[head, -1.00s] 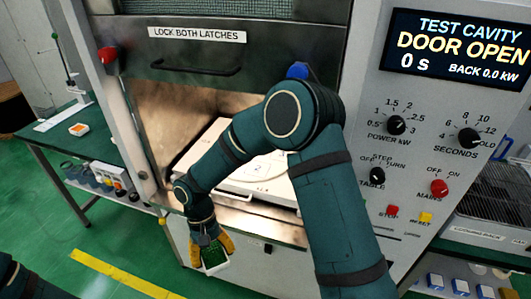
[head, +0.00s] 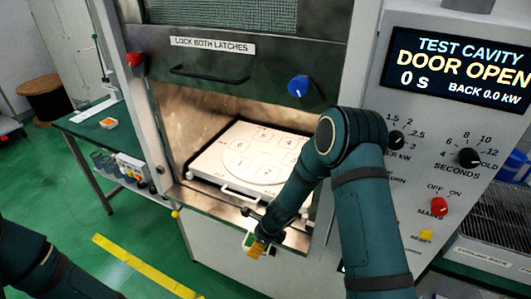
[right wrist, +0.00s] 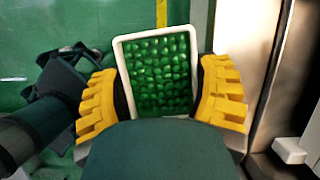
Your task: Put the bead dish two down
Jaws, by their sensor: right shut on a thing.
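My right gripper (head: 257,248) is shut on the bead dish (head: 248,238), low in front of the cavity's front edge in the head view. In the right wrist view the dish (right wrist: 158,72) is a white rectangular tray full of green beads, between the yellow finger pads of the gripper (right wrist: 160,92). The open cavity holds a white plate (head: 212,163) with a round disc (head: 252,152) marked with numbered squares; 1 and 2 are at the front. The squares I see are empty. My left arm shows at lower left; its gripper is out of view.
The raised door (head: 225,70) with its red and blue latch knobs is above the cavity. A handle (head: 240,192) sticks out at the plate's front. The control panel (head: 440,150) is right. A green side table (head: 90,125) with small items stands left.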

